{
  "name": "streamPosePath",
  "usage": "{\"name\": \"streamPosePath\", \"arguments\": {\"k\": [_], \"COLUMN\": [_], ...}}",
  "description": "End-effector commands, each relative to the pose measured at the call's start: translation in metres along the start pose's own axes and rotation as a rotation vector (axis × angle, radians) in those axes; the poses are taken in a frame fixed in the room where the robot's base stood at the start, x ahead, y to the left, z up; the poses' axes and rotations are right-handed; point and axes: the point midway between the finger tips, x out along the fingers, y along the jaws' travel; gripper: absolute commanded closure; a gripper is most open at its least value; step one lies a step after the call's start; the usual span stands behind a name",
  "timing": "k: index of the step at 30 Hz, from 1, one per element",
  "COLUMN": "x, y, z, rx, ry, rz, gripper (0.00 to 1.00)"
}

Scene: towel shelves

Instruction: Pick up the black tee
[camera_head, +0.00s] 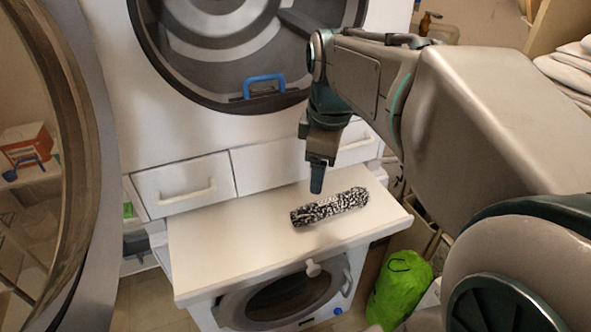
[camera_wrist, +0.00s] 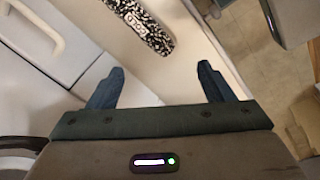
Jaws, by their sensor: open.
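The only item lying on the white pull-out shelf (camera_head: 240,240) is a rolled or folded bundle with a black and white speckled pattern (camera_head: 330,206). It looks like the tee of the task, though it is not plain black. It lies lengthwise, slightly tilted, near the shelf's right part. In the wrist view the bundle (camera_wrist: 140,25) shows at the top, beyond my fingers and partly cut off by the frame. My gripper (camera_head: 316,178) hangs above the shelf, just behind and left of the bundle's right end. In the wrist view my gripper (camera_wrist: 160,80) is open, with nothing between its fingers.
A white machine with a round door (camera_head: 240,50) and two drawers (camera_head: 185,185) stands behind the shelf. A second machine (camera_head: 290,295) is below it. An open round door (camera_head: 75,170) stands at left. A green bag (camera_head: 402,285) sits on the floor at right.

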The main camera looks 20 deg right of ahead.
Motion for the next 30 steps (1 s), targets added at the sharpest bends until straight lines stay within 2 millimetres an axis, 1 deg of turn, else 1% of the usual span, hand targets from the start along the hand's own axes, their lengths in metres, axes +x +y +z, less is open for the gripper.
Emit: {"name": "streamPosePath", "arguments": {"k": [1, 6, 12, 15, 20, 23, 27, 30], "x": [0.010, 0.022, 0.032, 0.034, 0.041, 0.056, 0.084, 0.102], "y": [0.010, 0.038, 0.063, 0.070, 0.072, 0.070, 0.066, 0.063], "z": [0.003, 0.011, 0.021, 0.024, 0.026, 0.028, 0.030, 0.031], "rx": [-0.069, -0.328, -0.560, -0.630, -0.676, -0.680, -0.679, -0.678], "ry": [-0.010, -0.030, -0.031, -0.028, -0.026, -0.025, -0.025, -0.025], "rz": [-0.017, -0.076, -0.133, -0.149, -0.163, -0.166, -0.166, -0.165], "gripper": [0.26, 0.26, 0.26, 0.26, 0.26, 0.26, 0.26, 0.26]}}
